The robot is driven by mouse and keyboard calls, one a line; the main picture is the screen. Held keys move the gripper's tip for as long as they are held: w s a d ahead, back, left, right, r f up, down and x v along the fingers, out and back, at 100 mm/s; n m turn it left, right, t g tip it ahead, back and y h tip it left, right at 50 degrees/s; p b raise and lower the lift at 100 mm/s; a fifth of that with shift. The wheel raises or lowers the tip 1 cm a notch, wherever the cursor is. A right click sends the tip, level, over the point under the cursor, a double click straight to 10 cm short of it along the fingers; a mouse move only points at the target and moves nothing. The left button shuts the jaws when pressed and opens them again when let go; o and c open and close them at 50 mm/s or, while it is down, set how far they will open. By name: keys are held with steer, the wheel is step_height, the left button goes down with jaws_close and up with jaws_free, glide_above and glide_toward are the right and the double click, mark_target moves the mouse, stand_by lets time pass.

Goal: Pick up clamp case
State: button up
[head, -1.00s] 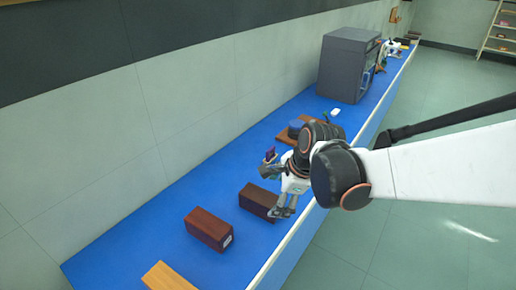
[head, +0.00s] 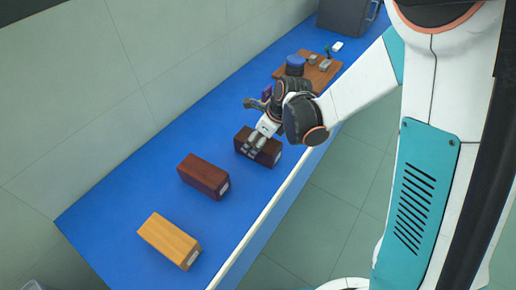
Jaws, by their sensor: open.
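Three wooden cases with pale end labels lie in a row on the blue bench top (head: 130,203). The dark brown case (head: 268,158) is farthest, a reddish-brown case (head: 203,176) is in the middle, and a light wood case (head: 167,239) is nearest. The labels are too small to read, so I cannot tell which is the clamp case. My gripper (head: 254,146) is open and points down at the dark brown case, hiding part of its top. I cannot tell whether the fingers touch it.
Behind my gripper, a wooden board (head: 322,74) carries a blue round item (head: 295,65) and small grey pieces. A small purple item (head: 266,92) stands close to my wrist. A dark grey machine (head: 344,14) is farther back. The wall borders the bench's left side.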

steer(key=shift+w+b+x, duration=0.2)
steer(key=shift+b+x, duration=0.9)
steer(key=shift+x, duration=1.75)
steer(key=shift+d, duration=0.1)
steer(key=c, duration=1.4)
